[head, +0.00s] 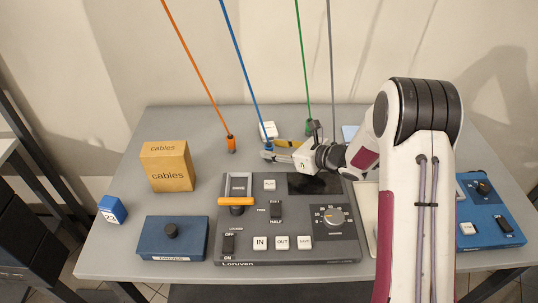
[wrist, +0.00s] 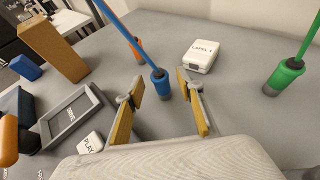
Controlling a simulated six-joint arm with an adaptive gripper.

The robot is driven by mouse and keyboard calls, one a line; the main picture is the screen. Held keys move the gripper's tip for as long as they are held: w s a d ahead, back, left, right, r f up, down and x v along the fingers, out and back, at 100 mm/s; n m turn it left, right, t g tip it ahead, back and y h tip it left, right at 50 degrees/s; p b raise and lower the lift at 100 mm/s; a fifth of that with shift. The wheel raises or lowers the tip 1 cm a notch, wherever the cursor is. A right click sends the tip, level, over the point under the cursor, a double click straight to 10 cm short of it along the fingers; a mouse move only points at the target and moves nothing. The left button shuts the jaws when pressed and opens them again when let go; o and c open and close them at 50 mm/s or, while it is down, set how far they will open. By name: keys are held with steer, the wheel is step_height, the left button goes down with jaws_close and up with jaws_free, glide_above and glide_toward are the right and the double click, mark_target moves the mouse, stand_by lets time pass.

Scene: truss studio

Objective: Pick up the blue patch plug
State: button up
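The blue patch plug (head: 268,145) hangs on a blue cable near the back middle of the table. In the wrist view the plug (wrist: 160,84) has a blue body with a dark lower end. My gripper (head: 274,150) reaches in from the right, low over the table. Its two yellow-padded fingers (wrist: 157,92) are open, with the plug between the fingertips and a gap visible on each side. Part of the plug is hidden behind the gripper in the head view.
A white label box (wrist: 199,56) stands just beyond the right finger. The green plug (wrist: 284,76) is to the right, and the orange plug (head: 231,144) to the left. The dark control panel (head: 290,250) lies in front, with a cardboard cables box (head: 167,167) at the left.

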jaws_close()
steer(key=shift+r, duration=0.1)
stand_by(0.3)
step_height(320, 180, up, 10)
stand_by(0.8)
stand_by(0.4)
